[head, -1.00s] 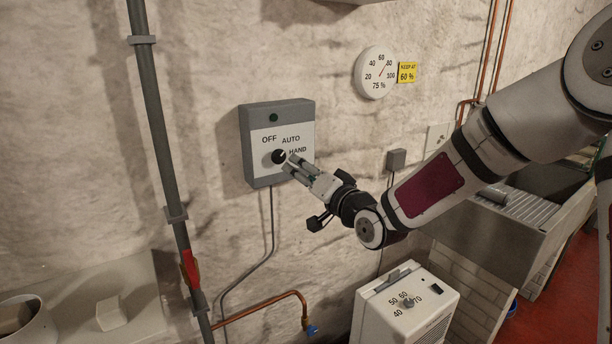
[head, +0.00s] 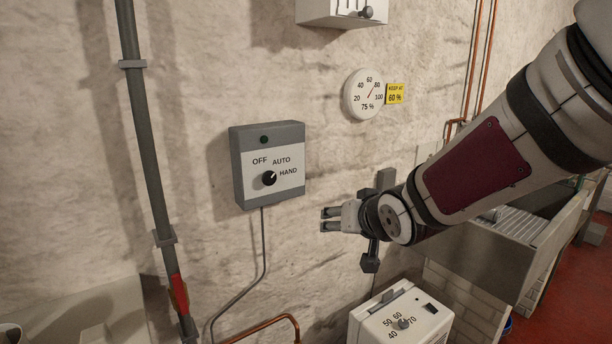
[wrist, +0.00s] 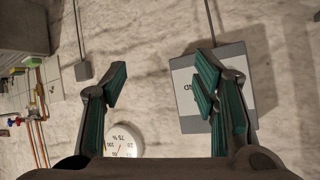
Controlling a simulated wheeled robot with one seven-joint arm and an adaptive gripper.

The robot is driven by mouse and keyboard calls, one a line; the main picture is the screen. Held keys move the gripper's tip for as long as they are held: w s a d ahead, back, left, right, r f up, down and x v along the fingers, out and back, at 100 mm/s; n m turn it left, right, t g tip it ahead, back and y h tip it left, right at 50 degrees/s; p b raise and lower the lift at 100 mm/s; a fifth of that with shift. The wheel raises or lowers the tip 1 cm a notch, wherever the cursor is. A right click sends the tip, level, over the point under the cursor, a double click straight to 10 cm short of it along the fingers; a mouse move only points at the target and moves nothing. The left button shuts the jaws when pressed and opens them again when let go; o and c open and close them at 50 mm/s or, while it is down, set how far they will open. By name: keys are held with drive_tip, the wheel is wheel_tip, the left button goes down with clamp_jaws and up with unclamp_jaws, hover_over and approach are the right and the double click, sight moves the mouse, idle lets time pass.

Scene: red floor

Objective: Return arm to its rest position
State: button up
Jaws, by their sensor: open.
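My gripper (head: 328,219) is open and empty in the head view, to the right of and a little below the grey switch box, apart from it. The switch box (head: 240,180) is on the wall, with a black knob (head: 269,178) and the labels OFF, AUTO and HAND. The knob's white mark points up and right, between AUTO and HAND. A dark green lamp (head: 264,139) sits at the box's top. In the wrist view the spread fingers (wrist: 165,85) have nothing between them but wall, and the box (wrist: 192,122) shows behind the right finger.
A round gauge (head: 364,95) with a yellow note (head: 395,94) hangs above my gripper. A white dial unit (head: 400,318) stands below it. A sink (head: 500,240) is at the right. A dark vertical pipe (head: 145,150) with a red lever (head: 179,295) runs at the left.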

drive_tip(key=s+d+g+h, duration=0.1)
drive_tip(key=s+d+g, duration=0.1)
drive_tip(key=s, duration=0.8)
drive_tip(key=s+d+g+h, duration=0.1)
drive_tip(key=s+d, duration=0.4)
drive_tip(key=s, duration=0.5)
drive_tip(key=s+d+r+g+h, duration=0.1)
drive_tip(key=s+d+g, duration=0.2)
drive_tip(key=s, duration=0.8)
drive_tip(key=shift+d+m+g, duration=0.3)
drive_tip(key=shift+d, duration=0.45)
